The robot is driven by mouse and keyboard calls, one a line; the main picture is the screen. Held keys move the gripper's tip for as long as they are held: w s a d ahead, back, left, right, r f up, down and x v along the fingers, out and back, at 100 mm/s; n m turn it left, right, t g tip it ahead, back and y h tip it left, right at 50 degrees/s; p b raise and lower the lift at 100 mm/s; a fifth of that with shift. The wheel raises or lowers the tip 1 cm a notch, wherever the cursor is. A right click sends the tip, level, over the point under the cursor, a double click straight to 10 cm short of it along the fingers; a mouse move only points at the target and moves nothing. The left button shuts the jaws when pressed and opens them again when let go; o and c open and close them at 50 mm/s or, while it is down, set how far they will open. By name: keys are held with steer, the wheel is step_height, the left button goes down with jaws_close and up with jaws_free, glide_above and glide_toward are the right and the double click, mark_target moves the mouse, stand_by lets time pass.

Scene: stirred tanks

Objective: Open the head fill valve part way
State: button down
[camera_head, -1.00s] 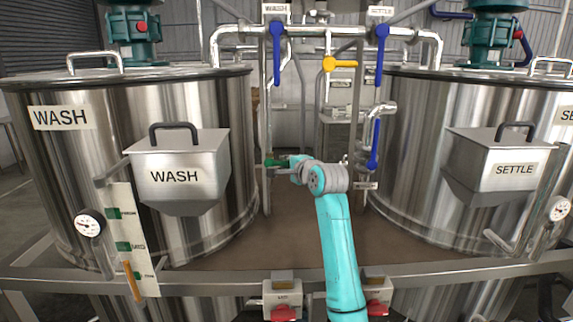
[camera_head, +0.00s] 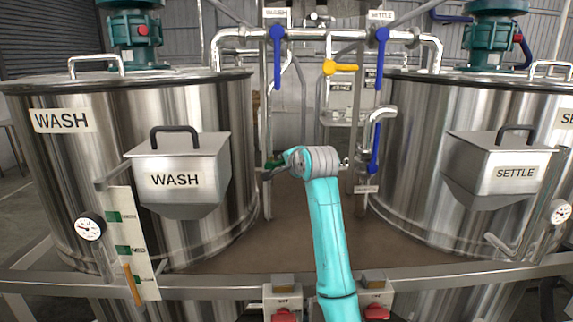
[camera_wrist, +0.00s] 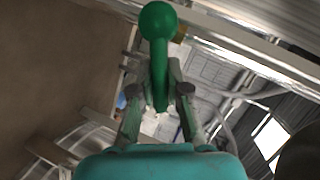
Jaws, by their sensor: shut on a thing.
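A green lever handle (camera_wrist: 155,35) with a round knob end fills the upper middle of the wrist view. Its shaft runs down between my two fingers. In the head view the green handle (camera_head: 271,164) is small, at the thin upright pipe just right of the wash tank. My gripper (camera_wrist: 158,82) is shut on this handle. In the head view my gripper (camera_head: 281,162) is partly hidden by my wrist. No readable label shows on this valve, and its body is mostly hidden.
The wash tank (camera_head: 100,190) stands left and the settle tank (camera_head: 430,130) right. Blue levers (camera_head: 277,55) and a yellow lever (camera_head: 340,68) hang on the pipes above my arm. Another blue lever (camera_head: 375,148) is close right of my wrist. A front rail (camera_head: 210,285) crosses below.

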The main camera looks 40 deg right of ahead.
steer(key=shift+w+a+r+n+g, duration=0.1)
steer(key=shift+r+n+g, duration=0.2)
steer(key=shift+n, duration=0.1)
stand_by(0.3)
steer(key=c, duration=1.1)
jaws_free()
steer(key=shift+c, duration=0.2)
steer(key=v, duration=1.2)
steer(key=shift+a, duration=0.15)
